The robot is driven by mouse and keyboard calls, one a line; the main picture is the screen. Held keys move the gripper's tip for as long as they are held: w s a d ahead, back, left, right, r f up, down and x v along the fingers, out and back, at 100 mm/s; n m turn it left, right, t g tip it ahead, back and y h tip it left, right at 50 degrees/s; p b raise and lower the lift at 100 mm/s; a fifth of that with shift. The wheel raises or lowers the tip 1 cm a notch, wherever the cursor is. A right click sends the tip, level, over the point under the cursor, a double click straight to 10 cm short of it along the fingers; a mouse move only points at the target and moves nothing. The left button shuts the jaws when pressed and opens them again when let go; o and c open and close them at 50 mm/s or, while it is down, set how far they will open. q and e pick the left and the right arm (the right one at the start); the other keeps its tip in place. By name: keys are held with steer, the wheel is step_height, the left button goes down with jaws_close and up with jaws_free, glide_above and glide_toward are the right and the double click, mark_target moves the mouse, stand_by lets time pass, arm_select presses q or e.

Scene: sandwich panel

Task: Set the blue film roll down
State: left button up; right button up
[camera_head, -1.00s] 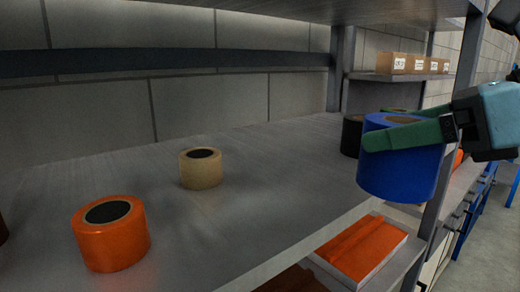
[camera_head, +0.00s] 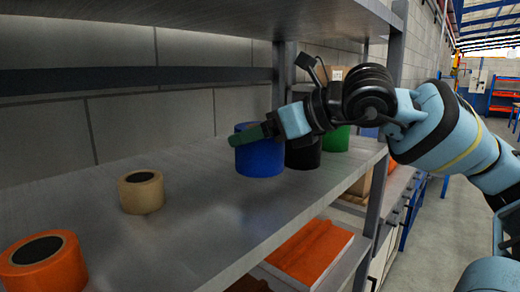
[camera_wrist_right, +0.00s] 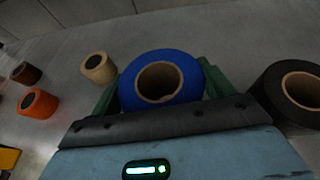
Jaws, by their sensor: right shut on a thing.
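The blue film roll (camera_head: 260,158) is upright over the grey shelf (camera_head: 200,215), just left of a black roll (camera_head: 303,153). Its base looks at or very near the shelf surface; I cannot tell whether it touches. My right gripper (camera_head: 250,136) is shut on the blue roll, reaching in from the right. In the right wrist view the two green fingers of my right gripper (camera_wrist_right: 160,82) lie on either side of the blue roll (camera_wrist_right: 188,84), whose cardboard core faces the camera. My left gripper is not in view.
A tan roll (camera_head: 141,192) and an orange roll (camera_head: 42,264) stand to the left on the shelf. A green roll (camera_head: 336,138) stands behind the black one. The shelf is clear between the tan and blue rolls. An upper shelf (camera_head: 200,18) hangs overhead, and a metal post (camera_head: 377,200) stands at right.

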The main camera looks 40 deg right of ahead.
steer(key=shift+s+f+p, duration=0.1)
steer(key=shift+f+p, duration=0.25)
steer(key=shift+f, duration=1.55)
steer(key=o, duration=1.1)
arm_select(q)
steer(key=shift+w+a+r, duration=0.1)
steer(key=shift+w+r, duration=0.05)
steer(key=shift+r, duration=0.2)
arm_select(e)
steer(key=shift+s+r, duration=0.15)
steer(key=shift+r, duration=0.2)
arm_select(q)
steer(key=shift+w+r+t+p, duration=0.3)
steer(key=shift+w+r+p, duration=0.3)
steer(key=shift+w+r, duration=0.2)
arm_select(e)
steer(key=shift+v, duration=5.8)
